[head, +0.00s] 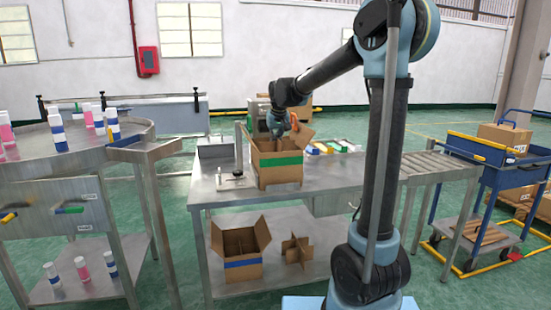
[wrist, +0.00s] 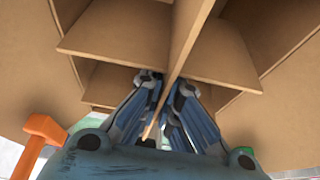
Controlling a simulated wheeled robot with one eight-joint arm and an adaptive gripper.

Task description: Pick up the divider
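A brown cardboard divider (wrist: 190,40) of crossed panels fills the middle of the wrist view, inside an open box. In the head view this box (head: 279,172), with a green band, stands on the metal table. My gripper (wrist: 166,84) reaches down into the box mouth, and its two fingers are on either side of one upright panel. They look shut on that panel, close to it on both sides. In the head view my gripper (head: 281,132) is at the box opening, and its fingertips are partly hidden. A second divider (head: 297,250) stands on the lower shelf.
A blue-banded open box (head: 240,250) is on the lower shelf (head: 300,275). A small stand (head: 237,180) is left of the green-banded box. Coloured pieces (head: 325,147) lie behind it to the right. A roller conveyor (head: 430,165) and a blue cart (head: 485,175) stand right.

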